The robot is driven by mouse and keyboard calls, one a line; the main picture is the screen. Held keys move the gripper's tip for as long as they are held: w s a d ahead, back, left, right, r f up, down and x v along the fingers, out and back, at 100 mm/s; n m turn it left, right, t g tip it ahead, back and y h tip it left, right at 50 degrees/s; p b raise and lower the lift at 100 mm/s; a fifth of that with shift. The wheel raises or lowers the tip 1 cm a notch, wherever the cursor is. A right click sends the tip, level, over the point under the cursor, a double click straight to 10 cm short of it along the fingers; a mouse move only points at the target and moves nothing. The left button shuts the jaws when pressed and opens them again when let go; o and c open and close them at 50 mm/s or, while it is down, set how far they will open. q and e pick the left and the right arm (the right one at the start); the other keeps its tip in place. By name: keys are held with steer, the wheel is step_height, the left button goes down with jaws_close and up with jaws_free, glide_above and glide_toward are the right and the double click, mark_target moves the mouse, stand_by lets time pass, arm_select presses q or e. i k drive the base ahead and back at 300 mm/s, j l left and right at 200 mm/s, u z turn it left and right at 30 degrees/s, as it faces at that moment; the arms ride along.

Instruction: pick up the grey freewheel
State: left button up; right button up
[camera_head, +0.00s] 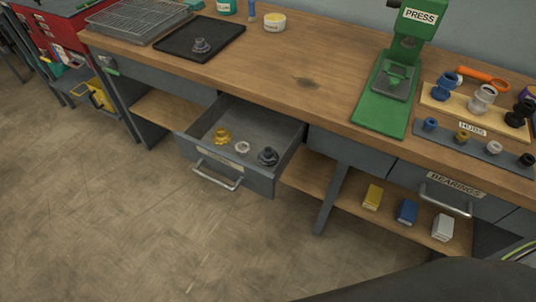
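An open drawer (231,172) under the bench holds a yellow part (222,136), a small whitish ring-like part (242,148) and a dark grey part (268,156) near its right side. The drawer's label is too small to read. Another grey part (201,45) stands in a black tray (176,43) on the bench top. Both grey parts look like stepped round pieces; I cannot tell for sure which is the grey freewheel. Neither of my grippers is in view.
A green press (391,85) stands on the bench, with a board of hubs (457,108) and a strip of bearings (466,142) to its right. A wire rack (146,18) is at the left. The bench middle is clear. Small boxes (407,211) sit on the shelf below. The floor before the drawer is free.

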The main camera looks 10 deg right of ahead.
mark_target(268, 156)
steer(key=i+j+z, duration=0.25)
steer(key=z, duration=0.2)
steer(key=i+j+z, duration=0.2)
steer(key=j+z, duration=0.25)
steer(key=i+j+z, duration=0.15)
steer(key=j+z, duration=1.65)
steer(key=k+j+z, duration=0.2)
steer(key=j+z, duration=0.25)
